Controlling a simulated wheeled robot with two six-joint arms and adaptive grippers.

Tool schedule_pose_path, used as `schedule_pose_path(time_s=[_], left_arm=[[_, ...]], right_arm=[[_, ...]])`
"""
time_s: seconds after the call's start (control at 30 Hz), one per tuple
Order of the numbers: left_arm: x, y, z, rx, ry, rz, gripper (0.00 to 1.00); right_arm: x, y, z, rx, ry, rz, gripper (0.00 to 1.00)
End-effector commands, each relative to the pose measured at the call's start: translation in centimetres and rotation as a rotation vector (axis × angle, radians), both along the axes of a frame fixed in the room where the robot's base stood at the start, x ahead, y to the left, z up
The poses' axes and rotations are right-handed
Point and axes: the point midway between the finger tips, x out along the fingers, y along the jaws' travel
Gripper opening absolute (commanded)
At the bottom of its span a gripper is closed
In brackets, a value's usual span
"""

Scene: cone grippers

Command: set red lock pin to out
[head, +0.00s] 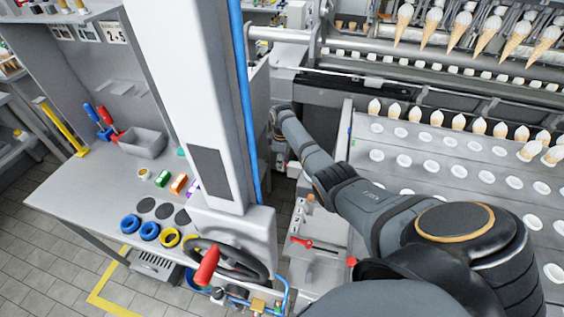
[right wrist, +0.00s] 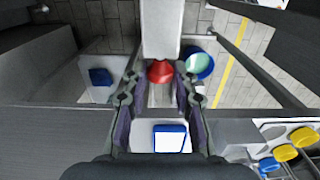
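A red, cone-shaped knob (right wrist: 160,72), which looks like the lock pin, shows in the right wrist view at the end of a pale upright block. My right gripper (right wrist: 155,84) has its two dark fingers spread on either side of the knob. Small gaps show between the fingers and the red part, though I cannot tell how deep it sits between them. In the head view my right arm reaches to the back centre, and its gripper (head: 281,148) is small and partly hidden beside the machine. My left gripper is not in view.
The head view shows a red lever (head: 302,243), a handwheel with a red handle (head: 207,265), and a grey column (head: 190,90) beside a workbench (head: 85,205). A cone tray (head: 400,180) lies at right.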

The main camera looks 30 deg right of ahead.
Motion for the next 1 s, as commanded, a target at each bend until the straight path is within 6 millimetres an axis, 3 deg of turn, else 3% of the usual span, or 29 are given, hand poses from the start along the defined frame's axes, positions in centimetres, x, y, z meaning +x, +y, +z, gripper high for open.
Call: schedule_pose_path(time_s=[0.1, 0.37, 0.57, 0.8, 0.83, 0.97, 1.0], left_arm=[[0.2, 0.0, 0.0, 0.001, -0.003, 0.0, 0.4], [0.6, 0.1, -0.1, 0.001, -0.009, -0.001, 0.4], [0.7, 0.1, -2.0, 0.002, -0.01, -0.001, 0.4], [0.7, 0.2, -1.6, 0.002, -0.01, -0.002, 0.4], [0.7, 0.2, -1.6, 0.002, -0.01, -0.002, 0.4], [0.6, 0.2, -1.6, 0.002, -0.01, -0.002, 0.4], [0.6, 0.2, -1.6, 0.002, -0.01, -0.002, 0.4]], right_arm=[[0.0, 0.0, 0.0, 0.0, 0.0, 0.0, 0.0], [0.1, 0.1, -0.1, 0.001, 0.001, 0.0, 0.0], [1.7, 1.4, -0.3, 0.003, -0.002, 0.0, 0.0], [1.7, 1.4, 0.0, 0.001, -0.001, 0.0, 0.0], [1.7, 1.4, 0.0, 0.001, -0.001, 0.0, 0.31], [1.6, 1.4, 0.0, 0.001, -0.001, 0.0, 0.48], [1.6, 1.4, 0.0, 0.0, 0.0, 0.0, 0.49]])
